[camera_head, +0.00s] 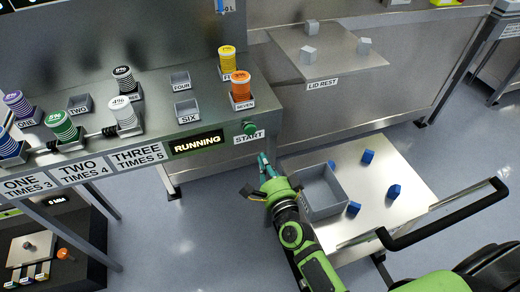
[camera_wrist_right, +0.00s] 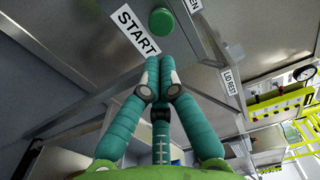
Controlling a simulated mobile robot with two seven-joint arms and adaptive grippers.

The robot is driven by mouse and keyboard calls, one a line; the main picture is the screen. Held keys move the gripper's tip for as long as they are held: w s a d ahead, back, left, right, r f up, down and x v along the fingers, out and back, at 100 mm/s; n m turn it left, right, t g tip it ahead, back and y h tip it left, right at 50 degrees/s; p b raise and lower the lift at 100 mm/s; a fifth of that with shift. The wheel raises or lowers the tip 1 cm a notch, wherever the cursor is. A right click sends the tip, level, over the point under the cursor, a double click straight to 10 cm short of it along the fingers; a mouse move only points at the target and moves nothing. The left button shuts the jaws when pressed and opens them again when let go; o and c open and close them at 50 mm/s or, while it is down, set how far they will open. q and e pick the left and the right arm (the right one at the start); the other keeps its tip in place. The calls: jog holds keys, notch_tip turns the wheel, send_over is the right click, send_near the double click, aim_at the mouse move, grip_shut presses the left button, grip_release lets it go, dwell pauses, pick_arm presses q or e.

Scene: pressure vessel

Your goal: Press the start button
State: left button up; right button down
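The round green start button (camera_head: 249,127) sits on the front edge of the steel console, above the white START label (camera_head: 249,137). In the right wrist view the button (camera_wrist_right: 161,21) and the label (camera_wrist_right: 138,30) show just beyond the fingertips. My right gripper (camera_head: 264,160) is below the button in the head view, with a visible gap between them. In the wrist view its teal fingers (camera_wrist_right: 161,68) are drawn together at the tips with nothing between them. My left gripper is not in view.
The console display (camera_head: 196,143) reads RUNNING. Numbered holders on the console carry several coloured stacks, such as the orange one (camera_head: 240,87) behind the button. A steel cart (camera_head: 385,210) with a grey bin (camera_head: 322,200) and blue pieces stands to the right. A lid rest (camera_head: 325,65) juts out behind.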

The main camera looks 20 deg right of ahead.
jog(key=s+f+n+g+y, duration=0.1)
jog(key=s+f+n+g, duration=0.25)
jog(key=s+f, duration=0.45)
jog(key=s+f+n+g, duration=0.3)
jog(key=s+f+n, duration=0.1)
jog(key=f, duration=0.9)
jog(key=s+f+n+g+y, duration=0.1)
jog(key=s+f+n+g, duration=0.25)
jog(key=s+f, duration=0.45)
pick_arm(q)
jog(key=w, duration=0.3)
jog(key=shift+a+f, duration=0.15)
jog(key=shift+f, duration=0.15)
pick_arm(e)
jog(key=s+d+f+n+g+h, duration=0.1)
jog(key=s+d+f+n+g, duration=0.2)
jog(key=s+f, duration=0.4)
jog(key=s+d+f+n+g+h, duration=0.1)
jog(key=s+d+f+n+g, duration=0.3)
jog(key=s, duration=1.1)
notch_tip(320, 180, down, 4)
jog(key=shift+s+f+n+h, duration=0.2)
jog(key=shift+f+n+h, duration=0.1)
jog(key=shift+n, duration=0.8)
